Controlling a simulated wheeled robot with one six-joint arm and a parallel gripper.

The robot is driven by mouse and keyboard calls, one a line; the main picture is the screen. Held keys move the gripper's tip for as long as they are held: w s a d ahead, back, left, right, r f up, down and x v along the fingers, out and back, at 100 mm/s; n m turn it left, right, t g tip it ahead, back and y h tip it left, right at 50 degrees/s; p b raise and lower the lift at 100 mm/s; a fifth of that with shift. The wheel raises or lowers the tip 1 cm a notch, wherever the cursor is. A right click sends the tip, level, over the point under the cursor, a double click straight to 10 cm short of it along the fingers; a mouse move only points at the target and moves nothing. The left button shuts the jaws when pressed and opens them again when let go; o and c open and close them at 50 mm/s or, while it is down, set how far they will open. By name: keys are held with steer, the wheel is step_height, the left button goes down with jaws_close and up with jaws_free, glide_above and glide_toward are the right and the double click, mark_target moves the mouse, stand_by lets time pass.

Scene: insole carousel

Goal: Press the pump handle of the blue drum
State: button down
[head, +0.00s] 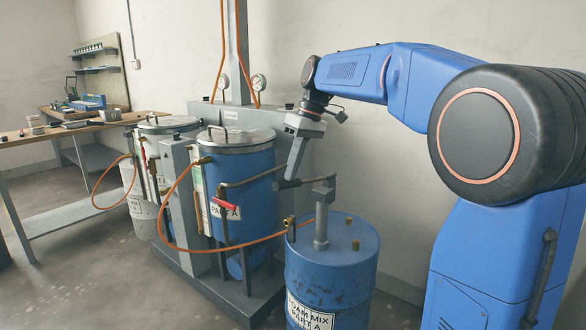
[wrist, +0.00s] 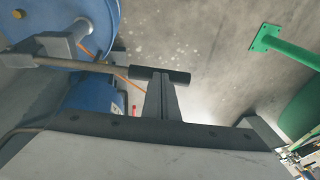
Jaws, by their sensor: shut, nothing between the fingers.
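The blue drum (head: 335,275), labelled foam mix part A, stands at the lower middle of the head view. Its top also shows at the upper left of the wrist view (wrist: 75,18). A grey pump post rises from its lid. The pump handle (head: 312,181) reaches left from the post and ends in a dark grip, also seen in the wrist view (wrist: 178,76). My gripper (head: 293,177) is shut and empty, pointing down with its fingertips at the dark grip. In the wrist view the fingers (wrist: 161,76) overlap the grip. I cannot tell whether they touch.
A taller blue tank (head: 242,180) marked part A stands behind the drum on a dark base, with orange hoses (head: 175,190) around it. A workbench (head: 60,130) stands at the far left. The wrist view shows a green post (wrist: 285,48) at right. Floor at front left is clear.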

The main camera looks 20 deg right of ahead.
steer(key=shift+s+a+f, duration=0.15)
steer(key=shift+f, duration=0.2)
step_height(320, 180, down, 14)
steer(key=s+a+t+h, duration=0.1)
steer(key=t+h, duration=0.2)
steer(key=h, duration=0.1)
steer(key=shift+s+a+f, duration=0.15)
steer(key=v, duration=1.5)
steer(key=shift+a, duration=0.4)
steer(key=shift+s, duration=0.1)
